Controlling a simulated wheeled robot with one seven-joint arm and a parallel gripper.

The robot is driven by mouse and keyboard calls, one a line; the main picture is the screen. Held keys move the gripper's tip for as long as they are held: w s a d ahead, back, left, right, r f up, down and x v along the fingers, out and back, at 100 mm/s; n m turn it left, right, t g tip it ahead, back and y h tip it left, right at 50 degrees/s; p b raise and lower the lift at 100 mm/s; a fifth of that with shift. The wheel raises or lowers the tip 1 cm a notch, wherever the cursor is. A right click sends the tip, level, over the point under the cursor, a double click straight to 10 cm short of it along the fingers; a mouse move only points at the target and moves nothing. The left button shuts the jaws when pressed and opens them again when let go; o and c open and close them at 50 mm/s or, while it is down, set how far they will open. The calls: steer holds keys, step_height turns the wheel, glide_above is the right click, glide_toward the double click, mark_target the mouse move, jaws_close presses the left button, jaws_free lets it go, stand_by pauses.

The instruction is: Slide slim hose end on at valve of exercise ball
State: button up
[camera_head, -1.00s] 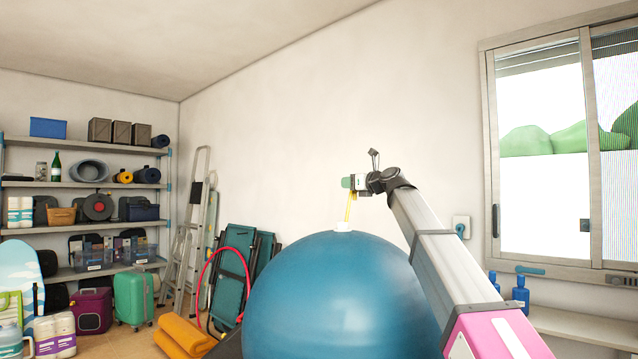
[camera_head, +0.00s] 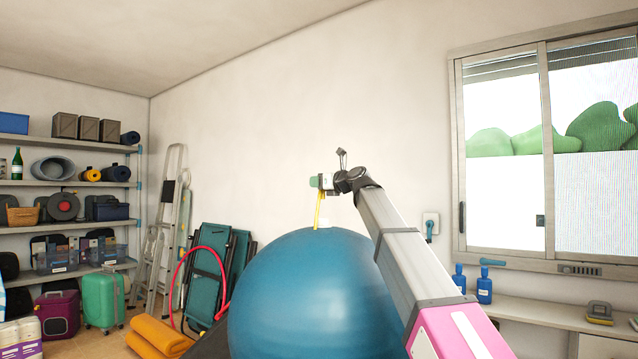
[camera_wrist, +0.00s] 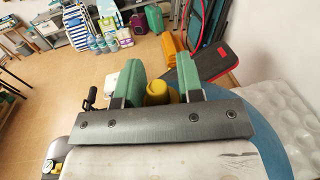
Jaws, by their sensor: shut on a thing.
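The exercise ball (camera_head: 300,295) is large and blue, with a small white valve (camera_head: 325,223) on top. My gripper (camera_head: 317,182) is above the valve and slightly left of it in the head view. Its green pads are shut on the slim yellow hose (camera_head: 318,208). The hose hangs almost straight down. Its lower end appears beside the valve's left side; I cannot tell whether they touch. In the wrist view, the yellow hose piece (camera_wrist: 160,94) sits between the green pads, and the ball (camera_wrist: 268,150) shows at the right. The valve cannot be made out there.
A shelf unit (camera_head: 75,183) stands at the left, with a teal suitcase (camera_head: 103,298) below. Ladders and folded green chairs (camera_head: 205,275) lean on the wall behind the ball. A counter (camera_head: 545,315) with blue bottles (camera_head: 484,290) runs under the window at right.

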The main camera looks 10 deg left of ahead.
steer(key=shift+f, duration=2.7)
steer(key=shift+f, duration=1.65)
steer(key=o, duration=1)
steer(key=shift+d, duration=0.1)
steer(key=v, duration=1)
steer(key=shift+s+d, duration=0.2)
steer(key=shift+d, duration=0.1)
